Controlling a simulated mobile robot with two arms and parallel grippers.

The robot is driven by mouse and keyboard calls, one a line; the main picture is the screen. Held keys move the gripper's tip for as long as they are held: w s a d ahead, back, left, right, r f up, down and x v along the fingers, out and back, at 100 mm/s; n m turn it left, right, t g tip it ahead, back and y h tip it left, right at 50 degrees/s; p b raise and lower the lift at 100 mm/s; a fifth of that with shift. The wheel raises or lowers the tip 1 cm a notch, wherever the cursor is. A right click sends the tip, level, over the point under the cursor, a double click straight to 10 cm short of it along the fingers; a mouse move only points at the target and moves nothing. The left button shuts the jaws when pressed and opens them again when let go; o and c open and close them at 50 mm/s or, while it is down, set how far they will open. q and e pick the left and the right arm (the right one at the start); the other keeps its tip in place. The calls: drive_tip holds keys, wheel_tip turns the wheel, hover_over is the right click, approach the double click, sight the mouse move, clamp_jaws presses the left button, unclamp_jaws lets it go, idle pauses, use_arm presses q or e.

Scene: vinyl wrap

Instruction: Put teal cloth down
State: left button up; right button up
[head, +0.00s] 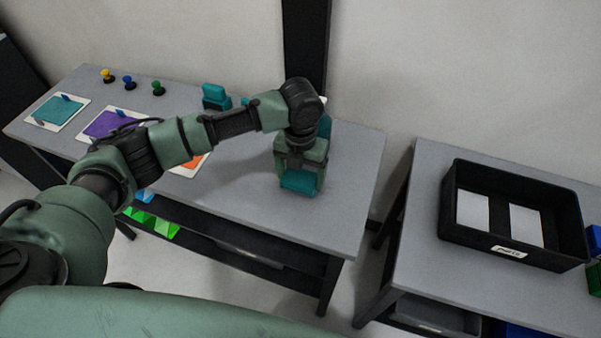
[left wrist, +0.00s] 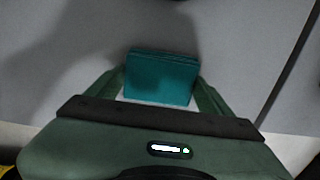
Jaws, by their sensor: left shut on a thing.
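The teal cloth (head: 300,182) is a small folded block at the tip of my left gripper (head: 300,172), near the right end of the left table. In the left wrist view the cloth (left wrist: 161,78) sits between the two green fingers of my left gripper (left wrist: 161,88), which are shut on it. Grey table top shows around it. I cannot tell whether the cloth touches the table. Another teal block (head: 215,95) stands at the back of the table. My right gripper is not in view.
White cards with a teal square (head: 58,110) and a purple square (head: 113,123) lie on the left table. Several coloured knobs (head: 128,82) stand behind them. A black bin (head: 512,249) with two white sheets sits on the right table (head: 415,250). The left table's front right (head: 325,225) is clear.

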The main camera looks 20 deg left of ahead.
sight(301, 177)
use_arm(q)
drive_tip(key=shift+f, duration=0.1)
drive_tip(key=o, duration=1.3)
wheel_tip(301, 177, up, 12)
drive_tip(key=b, duration=0.2)
drive_tip(key=shift+r+b, duration=0.2)
drive_tip(key=shift+b, duration=0.15)
